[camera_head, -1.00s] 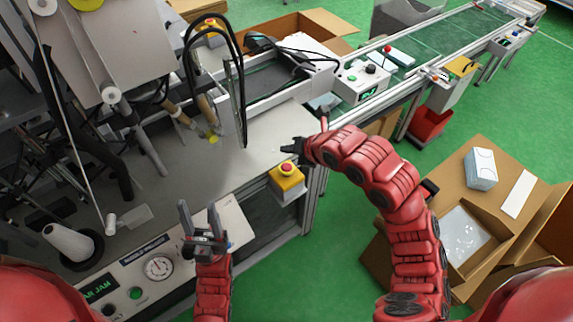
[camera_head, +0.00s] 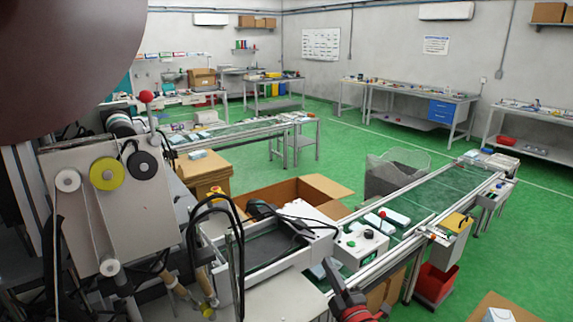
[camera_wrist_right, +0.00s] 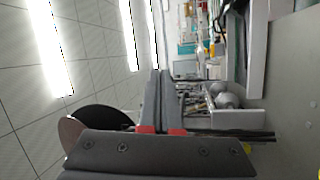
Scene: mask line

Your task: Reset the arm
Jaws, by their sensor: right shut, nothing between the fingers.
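My right arm, red, shows at the bottom edge of the head view, with its dark right gripper (camera_head: 331,268) beside the front of the machine and the near end of the conveyor. In the right wrist view the two grey fingers of the right gripper (camera_wrist_right: 161,74) lie together, shut and empty. My left gripper is out of view.
The machine with rollers (camera_head: 105,195) fills the left. An open carton (camera_head: 318,187), a wire bin (camera_head: 397,172) and a red bin (camera_head: 436,281) stand nearby.

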